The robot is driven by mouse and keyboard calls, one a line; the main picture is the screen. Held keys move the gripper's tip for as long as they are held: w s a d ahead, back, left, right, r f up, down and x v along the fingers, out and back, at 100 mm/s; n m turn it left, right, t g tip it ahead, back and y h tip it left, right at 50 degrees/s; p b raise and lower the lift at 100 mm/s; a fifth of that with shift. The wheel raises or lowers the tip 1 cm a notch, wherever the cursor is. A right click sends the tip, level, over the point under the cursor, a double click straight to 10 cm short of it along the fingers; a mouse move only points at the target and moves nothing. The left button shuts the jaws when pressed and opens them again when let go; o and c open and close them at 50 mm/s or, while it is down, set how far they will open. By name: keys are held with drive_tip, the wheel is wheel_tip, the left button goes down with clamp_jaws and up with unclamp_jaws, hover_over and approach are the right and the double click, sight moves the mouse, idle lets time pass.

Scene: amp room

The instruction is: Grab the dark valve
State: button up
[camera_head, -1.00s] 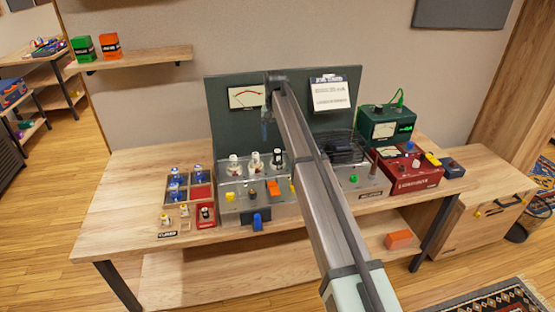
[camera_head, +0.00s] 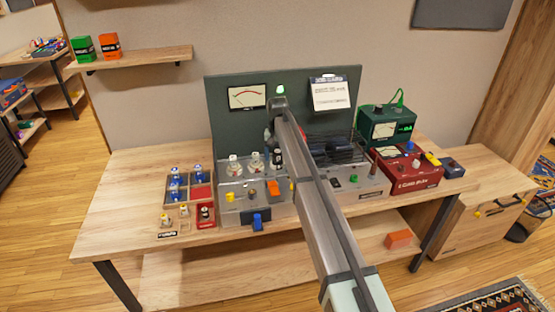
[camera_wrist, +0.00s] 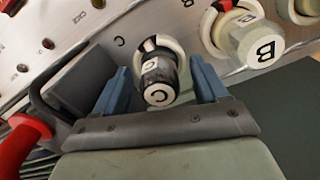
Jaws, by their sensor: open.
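The dark valve (camera_wrist: 158,78) is a black cylinder with a white cap marked C, sitting in a white ring socket on the metal panel in the wrist view. My gripper (camera_wrist: 161,84) is open, with one blue finger on each side of the dark valve and gaps showing between them. In the head view the dark valve (camera_head: 277,158) stands at the right end of a row of valves on the amp chassis (camera_head: 232,212), right beside my arm. My gripper's fingers are partly hidden there by my arm.
A pale valve marked B (camera_wrist: 258,44) stands close to the right finger in the wrist view. A red rounded object (camera_wrist: 18,142) is at lower left. In the head view, a wooden tray (camera_head: 178,214) of small valves lies left of the chassis.

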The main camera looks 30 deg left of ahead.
drive_tip(key=c, duration=1.2)
drive_tip(key=shift+o, duration=0.2)
drive_tip(key=shift+r, duration=0.15)
